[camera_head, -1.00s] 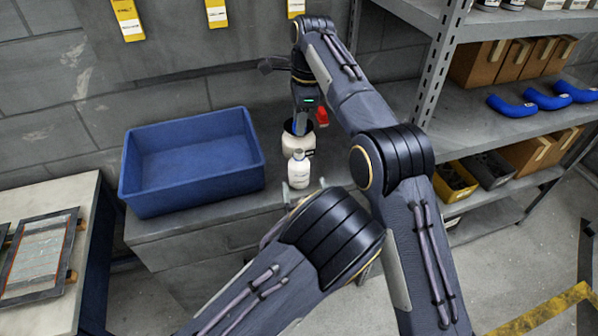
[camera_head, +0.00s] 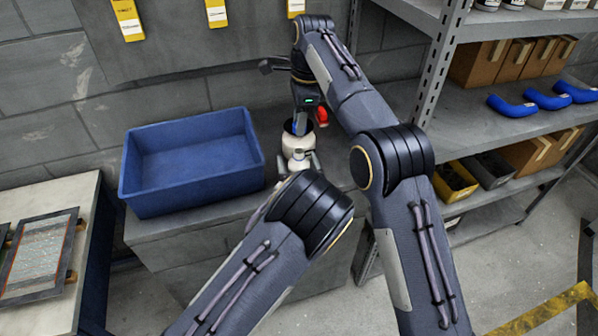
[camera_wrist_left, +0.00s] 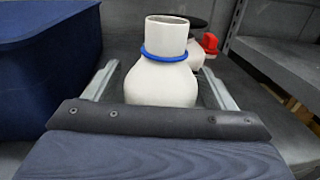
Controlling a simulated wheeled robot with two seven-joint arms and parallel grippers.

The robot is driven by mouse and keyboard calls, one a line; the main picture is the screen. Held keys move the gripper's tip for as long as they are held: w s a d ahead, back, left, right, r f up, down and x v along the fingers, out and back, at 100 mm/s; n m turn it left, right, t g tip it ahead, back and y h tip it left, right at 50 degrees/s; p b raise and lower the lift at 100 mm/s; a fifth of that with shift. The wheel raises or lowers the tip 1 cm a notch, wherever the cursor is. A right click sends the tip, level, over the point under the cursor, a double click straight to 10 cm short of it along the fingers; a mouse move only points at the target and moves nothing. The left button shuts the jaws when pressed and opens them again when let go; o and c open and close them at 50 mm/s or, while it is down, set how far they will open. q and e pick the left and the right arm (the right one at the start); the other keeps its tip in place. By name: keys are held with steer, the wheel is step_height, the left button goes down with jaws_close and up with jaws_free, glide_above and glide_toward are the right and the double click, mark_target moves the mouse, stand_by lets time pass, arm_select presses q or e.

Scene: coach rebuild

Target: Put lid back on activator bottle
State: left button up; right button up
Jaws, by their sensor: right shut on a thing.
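The activator bottle (camera_wrist_left: 160,85), white with an uncapped neck and a blue ring, stands upright in the left wrist view. It is small and partly hidden in the head view (camera_head: 299,154). My left gripper (camera_wrist_left: 162,78) is open, with a finger on each side of the bottle and visible gaps to it. I cannot tell whether this is the lid.
A blue bin (camera_head: 190,200) stands on the grey bench left of the bottle. A metal shelf rack (camera_head: 440,75) with boxes and blue parts is on the right. A panel in a dark frame (camera_head: 38,255) lies on the table at far left.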

arm_select(q)
steer(key=c, duration=1.4)
arm_select(e)
glide_above(298, 151)
steer(key=shift+d+f, duration=0.2)
steer(key=shift+f, duration=2.3)
steer(key=shift+f, duration=0.9)
steer(key=shift+f, duration=0.5)
arm_select(q)
jaws_close()
arm_select(e)
steer(key=m, duration=0.6)
steer(key=shift+m+t, duration=0.3)
steer(key=shift+t, duration=0.1)
